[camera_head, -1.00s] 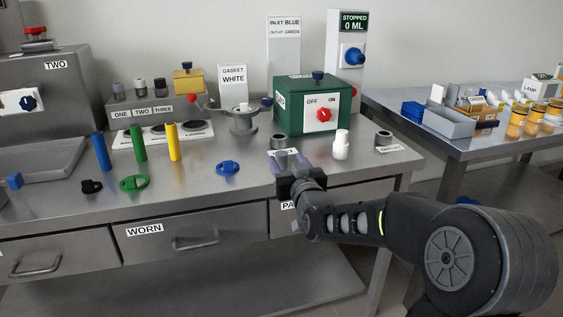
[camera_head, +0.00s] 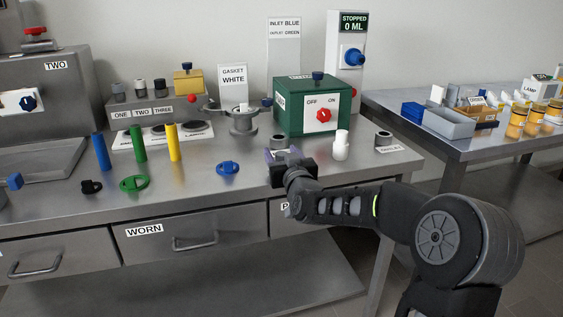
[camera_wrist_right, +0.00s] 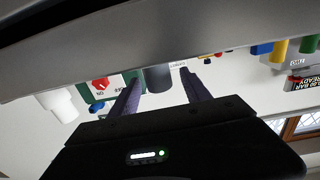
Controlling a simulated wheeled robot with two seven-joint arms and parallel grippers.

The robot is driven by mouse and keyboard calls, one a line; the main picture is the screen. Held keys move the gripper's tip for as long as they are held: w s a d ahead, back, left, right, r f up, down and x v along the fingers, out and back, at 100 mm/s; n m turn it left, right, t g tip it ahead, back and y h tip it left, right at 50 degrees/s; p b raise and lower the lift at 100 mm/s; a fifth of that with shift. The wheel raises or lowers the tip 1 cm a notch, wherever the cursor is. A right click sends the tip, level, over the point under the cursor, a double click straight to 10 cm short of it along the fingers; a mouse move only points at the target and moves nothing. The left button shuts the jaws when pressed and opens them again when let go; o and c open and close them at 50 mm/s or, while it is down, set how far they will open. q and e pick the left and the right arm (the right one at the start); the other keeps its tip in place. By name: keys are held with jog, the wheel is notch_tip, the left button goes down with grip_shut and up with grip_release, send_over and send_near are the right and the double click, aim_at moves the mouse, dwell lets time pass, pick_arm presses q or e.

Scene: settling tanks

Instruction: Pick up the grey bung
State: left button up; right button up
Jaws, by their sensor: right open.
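A short grey cylinder (camera_head: 279,142), which looks like the grey bung, stands on the steel bench in front of the green pump box. My right gripper (camera_head: 284,154) is open just in front of it, with purple-grey fingers pointing at it. In the right wrist view, which is upside down, the grey cylinder (camera_wrist_right: 157,79) shows between the two open fingers (camera_wrist_right: 160,86). Whether the fingertips reach past its sides is hard to tell. I see no contact. My left gripper is out of view.
A white bottle-shaped part (camera_head: 341,146) stands close right of the gripper. Another grey ring-like part (camera_head: 383,138) stands farther right. A blue disc (camera_head: 228,168) lies to the left. The green pump box (camera_head: 305,105) stands behind. Several stoppers sit on the numbered rack (camera_head: 150,112).

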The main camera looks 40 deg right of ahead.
jog(key=shift+c, duration=0.3)
grip_shut()
dwell(0.5)
